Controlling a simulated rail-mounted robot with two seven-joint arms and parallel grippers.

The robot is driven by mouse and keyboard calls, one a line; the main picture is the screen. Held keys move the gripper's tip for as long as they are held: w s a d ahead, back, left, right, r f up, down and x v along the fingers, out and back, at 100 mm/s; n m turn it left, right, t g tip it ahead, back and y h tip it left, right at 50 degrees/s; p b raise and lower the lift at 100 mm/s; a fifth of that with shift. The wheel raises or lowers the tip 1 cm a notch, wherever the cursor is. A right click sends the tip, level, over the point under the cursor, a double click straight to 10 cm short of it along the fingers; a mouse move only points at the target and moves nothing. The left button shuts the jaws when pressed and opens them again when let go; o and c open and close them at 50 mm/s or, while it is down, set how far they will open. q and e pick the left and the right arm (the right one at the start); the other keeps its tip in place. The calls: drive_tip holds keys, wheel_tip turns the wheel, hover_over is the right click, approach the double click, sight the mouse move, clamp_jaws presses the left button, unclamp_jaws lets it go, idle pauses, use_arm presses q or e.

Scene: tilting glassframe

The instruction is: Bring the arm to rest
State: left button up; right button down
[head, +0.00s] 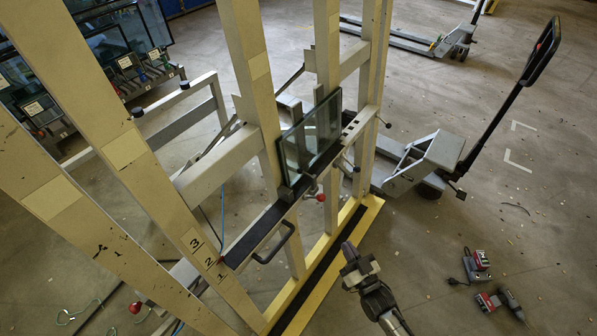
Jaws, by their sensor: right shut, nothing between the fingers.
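My right gripper (349,252) is in the lower middle of the head view, on an arm that comes in from the bottom edge. Its dark fingers are shut and empty. It shows in front of the yellow-edged base of the large beige tilting frame (237,150), apart from the glass. A small glass pane (312,135) stands on the frame's dark ledge (262,222), up and to the left of the gripper. My left gripper is not in view.
A pallet jack (426,163) with a raised black handle stands at right; another (455,40) is behind. Power tools (511,304) and a charger (476,263) lie on the floor at lower right. Racked glass panels (118,40) stand at upper left. Open floor lies right of the gripper.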

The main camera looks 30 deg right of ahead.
wheel_tip(320, 180, down, 8)
drive_tip(key=s+a+n+g, duration=0.1)
drive_tip(key=s+g, duration=0.1)
drive_tip(key=g, duration=0.7)
drive_tip(key=s+a+r+n+g+y, duration=0.1)
drive_tip(key=s+a+r+g, duration=0.25)
drive_tip(key=s+r, duration=0.3)
drive_tip(key=s+a+r+n+g, duration=0.2)
drive_tip(key=s+a+r+g, duration=0.1)
drive_tip(key=s+a+r, duration=0.3)
drive_tip(key=s+f+g, duration=0.1)
drive_tip(key=s+f, duration=0.1)
drive_tip(key=s, duration=0.4)
wheel_tip(320, 180, up, 29)
drive_tip(key=p, duration=2.9)
drive_tip(key=shift+w+d+y, duration=0.15)
drive_tip(key=shift+w+y, duration=0.1)
drive_tip(key=shift+y, duration=0.05)
